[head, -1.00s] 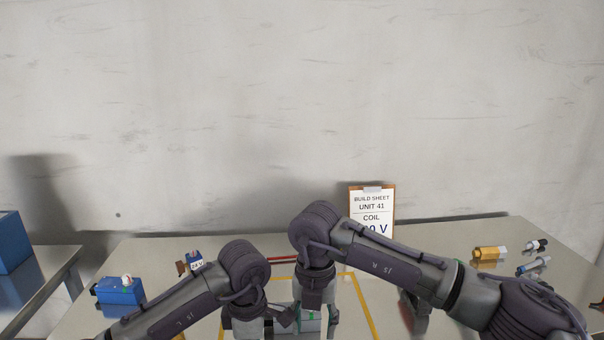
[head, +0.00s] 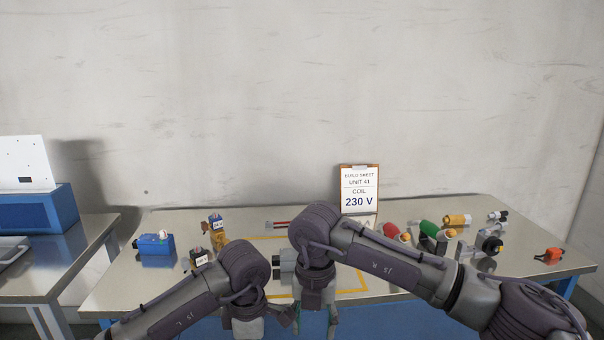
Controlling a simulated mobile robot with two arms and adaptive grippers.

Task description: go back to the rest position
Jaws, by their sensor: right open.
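My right arm comes in from the right and bends down to my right gripper (head: 318,320) at the bottom middle of the head view. Its fingers are apart, with nothing seen between them. My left arm comes in from the left and bends down to my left gripper (head: 250,326), beside the right one. Its fingertips are cut off or hidden, so its opening does not show. Both grippers appear in front of the near side of the workbench (head: 130,290). A build sheet (head: 359,190) reading "UNIT 41, COIL 230 V" stands upright at the back.
Yellow tape (head: 366,278) marks the middle. Right are red (head: 391,231) and green (head: 429,229) parts, a brass fitting (head: 457,219) and an orange piece (head: 549,256). A second table (head: 70,270) stands left.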

